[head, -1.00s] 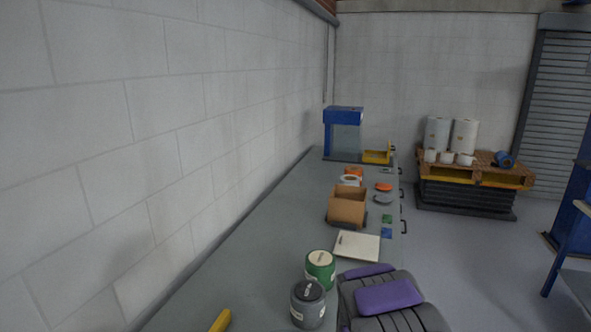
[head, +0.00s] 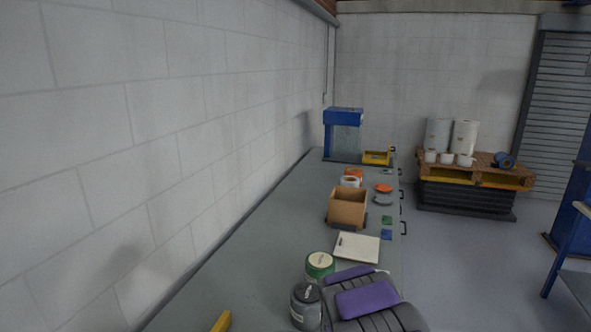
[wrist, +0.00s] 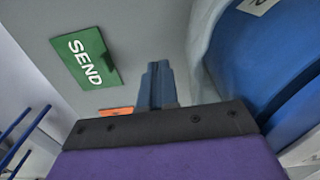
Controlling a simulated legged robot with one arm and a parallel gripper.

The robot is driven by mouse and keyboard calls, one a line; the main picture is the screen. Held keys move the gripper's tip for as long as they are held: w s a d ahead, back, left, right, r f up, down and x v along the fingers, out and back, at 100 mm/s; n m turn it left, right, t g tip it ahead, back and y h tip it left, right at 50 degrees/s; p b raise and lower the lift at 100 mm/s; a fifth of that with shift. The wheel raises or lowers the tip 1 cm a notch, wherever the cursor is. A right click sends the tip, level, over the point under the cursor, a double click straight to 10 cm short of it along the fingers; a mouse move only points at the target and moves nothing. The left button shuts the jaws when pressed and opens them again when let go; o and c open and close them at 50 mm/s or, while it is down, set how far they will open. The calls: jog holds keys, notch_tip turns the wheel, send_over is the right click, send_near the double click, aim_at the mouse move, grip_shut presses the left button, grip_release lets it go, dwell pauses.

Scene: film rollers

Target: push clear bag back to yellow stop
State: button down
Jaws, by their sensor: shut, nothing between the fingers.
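My gripper (wrist: 157,85) is in the wrist view, with its fingers shut together and nothing between them. A large blue rounded thing (wrist: 245,55) with a pale, see-through-looking edge and a white label is close on the right of the fingers. It may be the clear bag, but I cannot tell for sure; a gap shows between it and the fingertips. In the head view, a yellow piece (head: 222,321) is cut off by the bottom edge. I cannot tell whether it is the yellow stop. My arm hides part of the near bench.
A green SEND card (wrist: 85,58) lies left of the fingers.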

jog(key=shift+w+a+p, duration=0.35)
jog(key=shift+w+a, duration=0.15)
jog(key=shift+a, duration=1.05)
jog(key=shift+w+a+p, duration=0.35)
jog(key=shift+w+a, duration=0.2)
jog(key=shift+a, duration=0.95)
jog(key=shift+w+a+p, duration=0.35)
jog(key=shift+w+a, duration=0.15)
jog(key=shift+a, duration=1.05)
jog(key=shift+w+a, duration=0.4)
jog(key=shift+a, duration=0.85)
jog(key=shift+w+a, duration=0.4)
jog(key=shift+a, duration=0.9)
jog(key=shift+w+a, duration=0.4)
jog(key=shift+a, duration=0.85)
jog(key=shift+s+d+p, duration=0.3)
jog(key=shift+d+p, duration=0.1)
jog(key=shift+d, duration=0.55)
jog(key=shift+s+d+p, duration=0.3)
jog(key=shift+d+p, duration=0.1)
jog(key=shift+d, duration=0.55)
